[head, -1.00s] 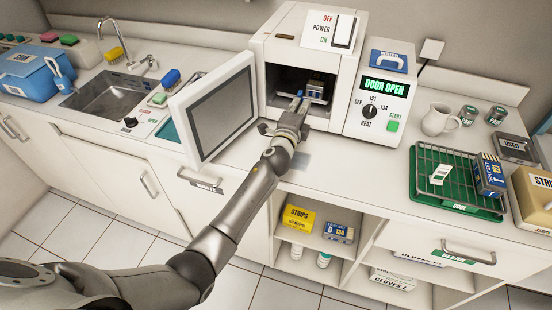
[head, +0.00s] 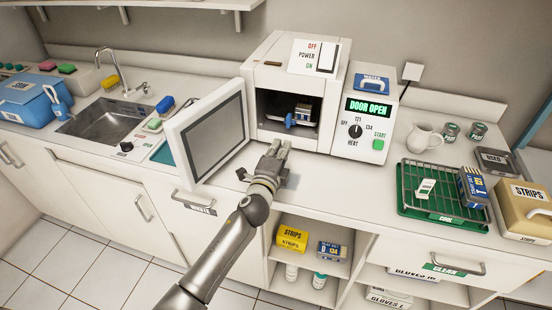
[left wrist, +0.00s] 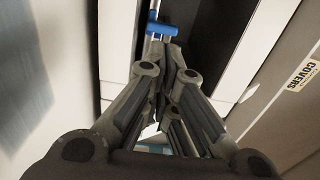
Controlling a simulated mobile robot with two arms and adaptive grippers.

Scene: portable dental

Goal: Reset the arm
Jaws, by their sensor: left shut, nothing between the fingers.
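My left gripper (head: 274,157) is shut and empty, just in front of the open steriliser (head: 262,72) on the counter. In the left wrist view my left gripper (left wrist: 168,62) shows its fingers together, with a blue handle end (left wrist: 162,29) just beyond them. In the head view that blue handle (head: 290,120) sticks out at the front of the chamber. The display reads DOOR OPEN. The door (head: 207,128) hangs swung open to the left, close beside my left arm. My right gripper is not in view.
A green tray with a wire rack (head: 414,212) holds a small white item and a dark blue box (head: 473,188). A white jug (head: 422,139), jars and a STRIPS box (head: 528,208) stand to the right. The sink (head: 103,122) is at left. Open shelves lie below the counter.

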